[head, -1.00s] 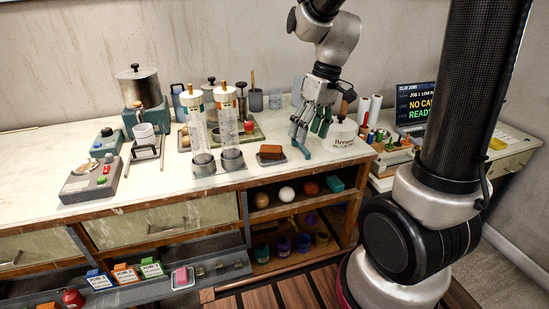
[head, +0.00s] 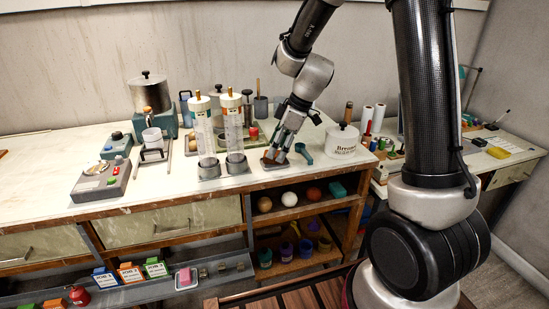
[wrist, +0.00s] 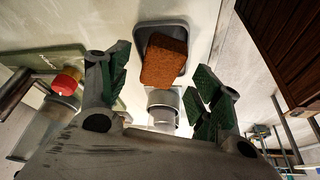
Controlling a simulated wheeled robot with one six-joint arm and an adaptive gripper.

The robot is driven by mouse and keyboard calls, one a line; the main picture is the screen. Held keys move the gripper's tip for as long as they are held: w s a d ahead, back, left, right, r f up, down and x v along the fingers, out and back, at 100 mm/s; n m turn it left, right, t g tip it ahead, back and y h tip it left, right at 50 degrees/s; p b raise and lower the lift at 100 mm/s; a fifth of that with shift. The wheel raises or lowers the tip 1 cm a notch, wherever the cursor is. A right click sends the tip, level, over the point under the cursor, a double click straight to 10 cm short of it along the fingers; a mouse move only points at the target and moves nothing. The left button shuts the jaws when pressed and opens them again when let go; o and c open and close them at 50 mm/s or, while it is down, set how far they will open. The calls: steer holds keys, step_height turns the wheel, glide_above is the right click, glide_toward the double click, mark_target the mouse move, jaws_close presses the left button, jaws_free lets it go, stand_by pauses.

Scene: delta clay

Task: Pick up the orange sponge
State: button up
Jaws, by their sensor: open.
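The orange sponge (head: 270,161) is a rough, orange-brown block on a small dark grey tray (head: 283,166) near the worktop's front edge. In the wrist view the sponge (wrist: 164,62) lies on the grey tray (wrist: 177,27), which has a raised rim. My gripper (head: 275,155) is low over the tray in the head view and partly hides the sponge. In the wrist view its green-padded fingers (wrist: 162,75) are spread wide, one on each side of the sponge's near end. I see no finger clearly touching it.
Two clear cylinders on grey bases (head: 237,165) stand just left of the tray. A teal scoop (head: 304,152) and a white lidded crock (head: 342,145) stand close on the right. The worktop's front edge (head: 260,185) is near, with open shelves below.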

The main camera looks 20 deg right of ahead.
mark_target(277, 153)
steer(key=shift+x, duration=0.8)
steer(key=c, duration=0.9)
steer(key=shift+r, duration=0.1)
step_height(277, 153, up, 10)
steer(key=shift+o, duration=1.2)
steer(key=c, duration=0.3)
steer(key=shift+c, duration=0.3)
